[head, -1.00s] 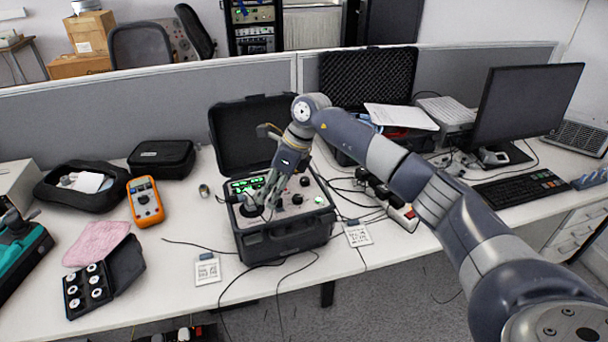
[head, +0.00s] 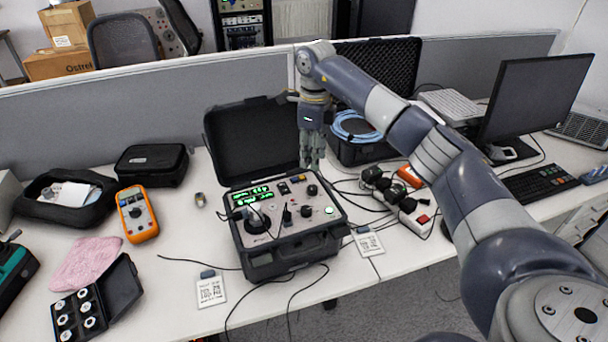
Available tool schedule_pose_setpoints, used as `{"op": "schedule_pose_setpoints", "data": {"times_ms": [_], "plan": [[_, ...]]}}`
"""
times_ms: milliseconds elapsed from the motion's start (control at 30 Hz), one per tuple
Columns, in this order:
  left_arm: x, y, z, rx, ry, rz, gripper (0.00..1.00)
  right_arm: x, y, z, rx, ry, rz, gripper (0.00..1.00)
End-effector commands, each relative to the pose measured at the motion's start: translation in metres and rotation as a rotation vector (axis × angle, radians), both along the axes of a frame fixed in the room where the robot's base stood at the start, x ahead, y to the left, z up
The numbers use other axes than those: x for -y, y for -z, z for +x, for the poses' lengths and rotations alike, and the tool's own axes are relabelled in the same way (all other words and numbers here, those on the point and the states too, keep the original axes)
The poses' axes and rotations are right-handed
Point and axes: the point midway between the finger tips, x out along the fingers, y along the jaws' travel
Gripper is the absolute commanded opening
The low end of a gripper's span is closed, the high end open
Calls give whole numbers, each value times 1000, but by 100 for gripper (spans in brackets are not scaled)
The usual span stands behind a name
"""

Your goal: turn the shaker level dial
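The calibrator (head: 284,264) is an open black case with its lid raised, standing mid-table. Its panel shows lit green displays (head: 251,195), a large round black shaker mount (head: 257,221) at the left, and black knobs. One knob (head: 312,190) is at the back right, another (head: 306,211) is near the middle. A green-lit button (head: 329,210) is at the right. I cannot tell which knob is the level dial. My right gripper (head: 312,164) points down above the panel's back-right part, apparently apart from the knobs. Its finger opening is unclear. My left gripper is not in view.
An orange multimeter (head: 137,214), a black pouch (head: 152,165) and an open box of adapters (head: 78,316) lie left. A power strip (head: 412,215) and cables lie right. Another open case (head: 372,150) with a blue cable coil stands behind. Cables cross the front.

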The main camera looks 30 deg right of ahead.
Motion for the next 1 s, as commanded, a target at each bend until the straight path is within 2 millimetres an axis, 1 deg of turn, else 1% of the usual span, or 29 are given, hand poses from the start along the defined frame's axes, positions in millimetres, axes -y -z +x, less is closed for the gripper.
{"op": "schedule_pose_setpoints", "data": {"times_ms": [67,167,267,433,567,667,800,900,1000], "plan": [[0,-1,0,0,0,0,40,3,0,-1,-6,4,-8,33],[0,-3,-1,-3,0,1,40,4,8,-2,-9,5,-11,33],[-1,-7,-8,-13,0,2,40,4,22,-2,-11,5,-9,33],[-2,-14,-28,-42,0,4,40,3,56,-3,-11,5,-8,33],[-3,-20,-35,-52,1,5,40,3,78,-2,-9,5,-8,33],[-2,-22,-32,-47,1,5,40,2,92,-2,-8,5,-6,33],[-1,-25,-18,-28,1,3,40,3,103,-2,-6,4,-7,33],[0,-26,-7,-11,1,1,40,3,106,-1,-5,4,-8,33],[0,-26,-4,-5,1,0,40,3,107,-1,-5,4,-8,33]]}}
